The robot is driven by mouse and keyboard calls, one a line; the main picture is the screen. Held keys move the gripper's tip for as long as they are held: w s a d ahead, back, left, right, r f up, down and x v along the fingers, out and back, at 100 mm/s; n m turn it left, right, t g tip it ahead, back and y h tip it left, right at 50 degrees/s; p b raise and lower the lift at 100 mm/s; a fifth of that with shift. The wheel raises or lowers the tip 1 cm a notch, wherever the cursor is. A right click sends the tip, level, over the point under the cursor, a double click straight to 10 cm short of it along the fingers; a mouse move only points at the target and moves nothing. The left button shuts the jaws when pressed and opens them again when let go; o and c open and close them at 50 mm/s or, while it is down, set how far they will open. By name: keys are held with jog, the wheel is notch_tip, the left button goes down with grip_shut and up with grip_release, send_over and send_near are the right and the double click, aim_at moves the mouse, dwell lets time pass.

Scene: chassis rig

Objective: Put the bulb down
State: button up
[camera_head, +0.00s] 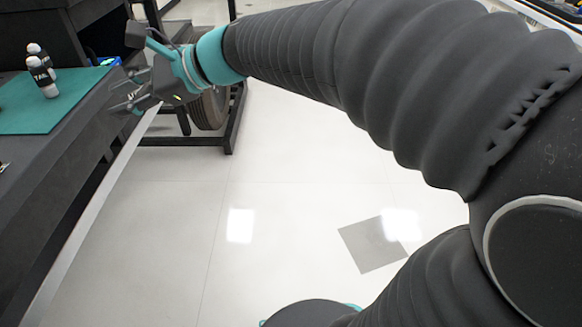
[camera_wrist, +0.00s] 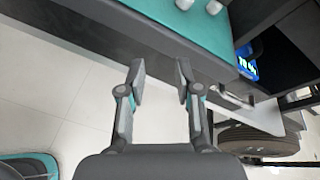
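My gripper (camera_head: 128,92) is at the edge of the dark workbench (camera_head: 45,160), over its right side. The wrist view shows my gripper (camera_wrist: 160,80) open, with its two fingers apart and nothing between them. No bulb can be made out for certain. The nearer one has white lettering. In the wrist view only white parts of two items (camera_wrist: 184,4) show at the top edge.
A blue item (camera_wrist: 246,62) lies beyond the mat. A dark rack with a tyre (camera_head: 210,108) stands behind my gripper. The pale floor (camera_head: 260,220) right of the bench is clear, with one grey square on it.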

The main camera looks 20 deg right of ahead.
jog(key=s+d+f+n+h, duration=0.6)
jog(key=s+d+f+n, duration=0.1)
jog(key=d, duration=0.4)
jog(key=s+d+f+n+h, duration=0.7)
jog(key=s+d+f+n, duration=0.1)
jog(key=d, duration=0.4)
jog(key=s+n, duration=0.1)
jog(key=s, duration=0.1)
jog(key=shift+s+f+t, duration=0.2)
jog(key=shift+s+t, duration=0.1)
jog(key=shift+r+p, duration=0.6)
jog(key=shift+r, duration=0.05)
